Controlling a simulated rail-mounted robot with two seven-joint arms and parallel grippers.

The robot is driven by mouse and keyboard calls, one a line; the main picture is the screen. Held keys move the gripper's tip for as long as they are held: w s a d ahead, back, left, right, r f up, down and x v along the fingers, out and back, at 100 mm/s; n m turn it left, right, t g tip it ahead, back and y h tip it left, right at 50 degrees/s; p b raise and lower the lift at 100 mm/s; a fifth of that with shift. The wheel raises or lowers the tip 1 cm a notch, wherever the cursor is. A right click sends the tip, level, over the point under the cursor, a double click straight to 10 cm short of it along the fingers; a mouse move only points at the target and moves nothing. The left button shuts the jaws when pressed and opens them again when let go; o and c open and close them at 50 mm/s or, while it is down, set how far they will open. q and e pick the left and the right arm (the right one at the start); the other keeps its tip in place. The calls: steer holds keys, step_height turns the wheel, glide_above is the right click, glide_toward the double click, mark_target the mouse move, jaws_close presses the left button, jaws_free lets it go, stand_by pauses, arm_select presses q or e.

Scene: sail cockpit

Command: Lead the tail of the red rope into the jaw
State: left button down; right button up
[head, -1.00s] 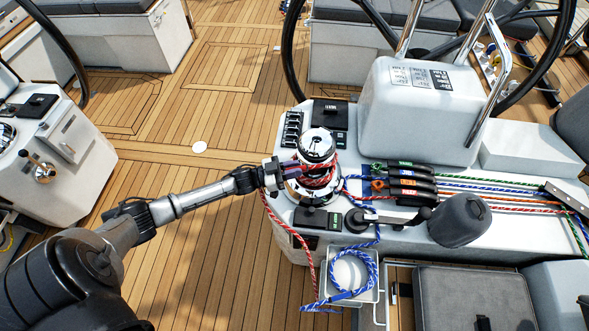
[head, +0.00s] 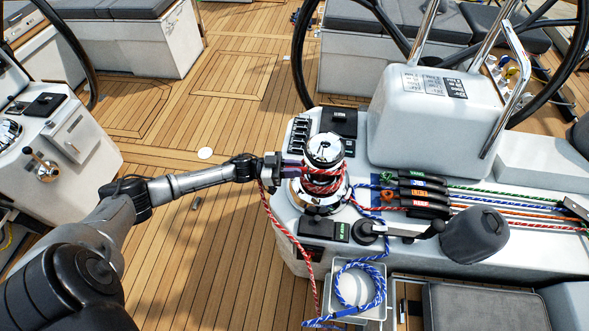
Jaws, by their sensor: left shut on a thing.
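The red rope (head: 283,232) is wrapped in several turns around the chrome winch (head: 323,152) on the white console. Its tail hangs from my left gripper down the console's left side. My left gripper (head: 285,168) is shut on the red rope at the winch's left side, close to the drum. The jaw at the top of the winch is too small to make out, and the gripper partly covers the winch's left side. My right gripper does not show.
A row of labelled rope clutches (head: 416,190) stands right of the winch, with a black winch handle (head: 400,233) in front. Blue rope (head: 352,288) lies coiled over a white bin (head: 375,322). A steering wheel (head: 300,60) rises behind.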

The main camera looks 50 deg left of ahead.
arm_select(q)
steer(key=a+m+g+h+b, duration=0.1)
steer(key=b, duration=0.1)
steer(key=a+m+g+h+b, duration=0.1)
steer(key=b, duration=0.2)
steer(key=shift+w+a+f+g, duration=0.2)
steer(key=shift+w+g, duration=0.1)
steer(key=shift+g, duration=0.1)
steer(key=c, duration=1.3)
jaws_free()
steer(key=shift+r, duration=0.2)
steer(key=shift+c, duration=0.2)
steer(key=o, duration=0.8)
steer(key=shift+o, duration=0.2)
step_height(320, 180, up, 9)
steer(key=p, duration=0.8)
